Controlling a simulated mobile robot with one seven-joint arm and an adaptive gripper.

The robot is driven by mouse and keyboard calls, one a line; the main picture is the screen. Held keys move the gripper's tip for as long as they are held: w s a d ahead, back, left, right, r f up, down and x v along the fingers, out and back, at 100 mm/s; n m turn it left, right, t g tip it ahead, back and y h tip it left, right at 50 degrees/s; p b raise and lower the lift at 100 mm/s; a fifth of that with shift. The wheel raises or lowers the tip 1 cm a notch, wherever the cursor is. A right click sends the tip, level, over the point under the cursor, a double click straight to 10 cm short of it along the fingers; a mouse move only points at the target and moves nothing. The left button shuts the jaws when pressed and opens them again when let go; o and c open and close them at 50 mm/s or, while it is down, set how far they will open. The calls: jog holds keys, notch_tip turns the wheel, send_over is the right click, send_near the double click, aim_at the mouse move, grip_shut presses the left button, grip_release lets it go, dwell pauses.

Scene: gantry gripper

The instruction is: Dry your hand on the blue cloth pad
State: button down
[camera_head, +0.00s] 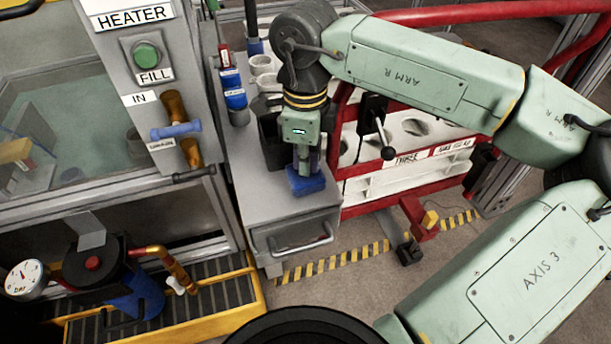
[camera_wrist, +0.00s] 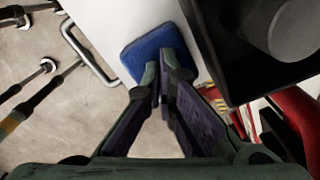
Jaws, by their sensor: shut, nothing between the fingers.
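The blue cloth pad (camera_head: 308,184) lies on the grey top of a small drawer cabinet (camera_head: 290,213), near its front edge. My gripper (camera_head: 306,170) points down at the pad from above, and its fingers are shut and empty. In the wrist view the pad (camera_wrist: 148,51) is a blue square with rounded corners on the pale top. The fingertips (camera_wrist: 166,56) overlap its lower right part there. They look to be at or just above the pad; I cannot tell if they touch. The fingers hide part of the pad.
A black bin (camera_wrist: 242,50) stands on the cabinet close to the pad. Blue bottles (camera_head: 234,95) and pale cups (camera_head: 262,66) stand further back. A drawer handle (camera_head: 300,240) sticks out in front.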

jog(key=shift+r+p, duration=2)
jog(key=shift+r, duration=1.55)
jog(key=shift+f, duration=0.1)
jog(key=shift+s, duration=0.1)
